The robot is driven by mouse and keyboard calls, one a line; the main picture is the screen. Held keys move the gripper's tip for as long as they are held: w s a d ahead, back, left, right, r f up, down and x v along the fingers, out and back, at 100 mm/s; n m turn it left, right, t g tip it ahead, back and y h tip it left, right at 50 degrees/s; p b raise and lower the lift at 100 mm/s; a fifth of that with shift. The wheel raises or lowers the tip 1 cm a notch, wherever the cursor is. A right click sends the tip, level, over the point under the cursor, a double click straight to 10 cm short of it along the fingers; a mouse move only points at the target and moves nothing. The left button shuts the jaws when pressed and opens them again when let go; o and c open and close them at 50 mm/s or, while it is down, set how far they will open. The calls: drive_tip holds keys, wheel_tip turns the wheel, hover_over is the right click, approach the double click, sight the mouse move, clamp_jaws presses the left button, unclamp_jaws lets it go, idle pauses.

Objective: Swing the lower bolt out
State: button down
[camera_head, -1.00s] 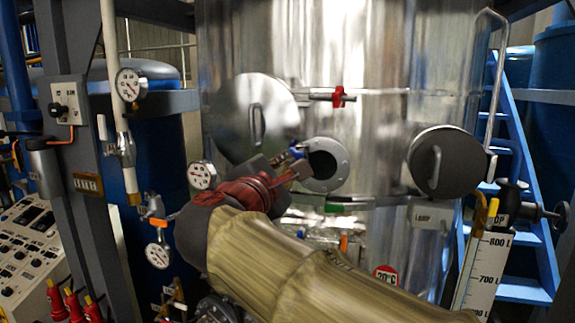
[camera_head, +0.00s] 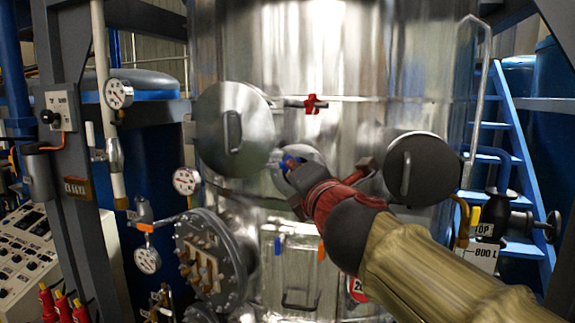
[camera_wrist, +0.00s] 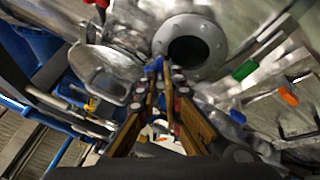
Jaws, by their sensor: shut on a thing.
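The pale round flange (camera_wrist: 217,58) surrounds a dark open port on the steel vessel. In the head view the flange (camera_head: 277,181) is mostly hidden behind my gripper (camera_head: 289,165). In the wrist view my gripper (camera_wrist: 163,78) has its fingers close together at the flange's lower left edge. A small blue-ended piece (camera_wrist: 153,68), which looks like the lower bolt, sits at the fingertips.
A round steel cover (camera_head: 215,118) with a handle is left of the port. A dark round cover (camera_head: 417,170) is on the right, close to my arm. A heavy bolted flange (camera_head: 212,262) is lower left, and a panel with an orange handle (camera_head: 320,250) is below.

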drive_tip(key=d+n+y+p, duration=0.1)
drive_tip(key=d+y+p, duration=0.1)
drive_tip(key=p, duration=0.1)
drive_tip(key=w+d+n+g+y+p, duration=0.1)
drive_tip(key=y, duration=0.1)
drive_tip(key=shift+f+n+p, duration=0.25)
drive_tip(key=shift+n+p, duration=0.05)
